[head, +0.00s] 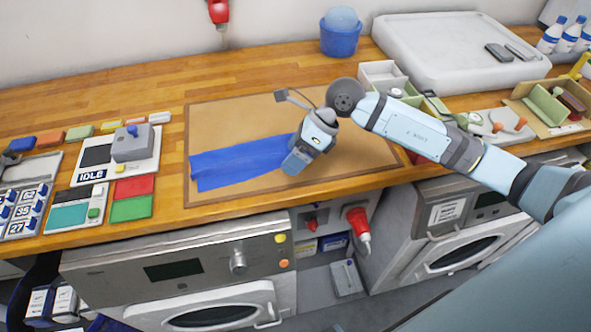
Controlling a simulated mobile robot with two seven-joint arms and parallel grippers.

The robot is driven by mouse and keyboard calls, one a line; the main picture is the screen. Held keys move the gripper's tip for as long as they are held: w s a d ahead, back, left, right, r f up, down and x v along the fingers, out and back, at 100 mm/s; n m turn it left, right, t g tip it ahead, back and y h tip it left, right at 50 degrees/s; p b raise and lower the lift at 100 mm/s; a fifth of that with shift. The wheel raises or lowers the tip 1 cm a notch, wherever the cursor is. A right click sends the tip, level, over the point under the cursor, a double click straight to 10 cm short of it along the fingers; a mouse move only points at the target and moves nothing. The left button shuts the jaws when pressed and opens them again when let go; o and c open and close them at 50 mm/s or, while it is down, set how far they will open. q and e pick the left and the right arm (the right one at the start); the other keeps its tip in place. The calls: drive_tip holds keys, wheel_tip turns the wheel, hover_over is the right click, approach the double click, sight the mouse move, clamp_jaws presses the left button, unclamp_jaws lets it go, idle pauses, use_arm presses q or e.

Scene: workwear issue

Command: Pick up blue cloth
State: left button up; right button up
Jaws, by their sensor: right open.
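The blue cloth (228,165) lies flat on a brown mat (225,118) on the wooden counter, in the middle of the head view. My right arm comes in from the right, and its gripper (297,163) is over the right end of the cloth. The gripper body hides that end and most of the fingers. It is open, and I cannot tell whether the fingers touch the cloth. My left gripper is not in view.
A control panel (88,177) and red and green pads (131,208) stand left of the mat. A blue bucket (340,40), a white tray (450,42) and small boxes are at the back right. Machines with round doors (205,318) are under the counter.

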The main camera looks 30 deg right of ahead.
drive_tip(key=w+d+t+h+b, duration=0.1)
drive_tip(key=w+d+h, duration=0.25)
drive_tip(key=d, duration=0.35)
drive_tip(key=shift+n+h, duration=0.35)
drive_tip(key=shift+n, duration=0.05)
drive_tip(key=b+x, duration=0.1)
drive_tip(key=x, duration=0.1)
drive_tip(key=b+x, duration=0.2)
drive_tip(key=x, duration=0.1)
drive_tip(key=b+x, duration=0.1)
drive_tip(key=x, duration=0.2)
drive_tip(key=shift+s+a+f, duration=0.1)
drive_tip(key=shift+s+f, duration=0.1)
drive_tip(key=shift+f, duration=0.1)
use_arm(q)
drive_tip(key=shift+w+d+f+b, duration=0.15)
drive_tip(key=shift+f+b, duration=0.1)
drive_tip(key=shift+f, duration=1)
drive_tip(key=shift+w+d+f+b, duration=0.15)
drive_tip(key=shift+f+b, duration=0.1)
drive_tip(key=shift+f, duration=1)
use_arm(e)
drive_tip(key=shift+w+a+f, duration=0.15)
drive_tip(key=shift+f, duration=0.25)
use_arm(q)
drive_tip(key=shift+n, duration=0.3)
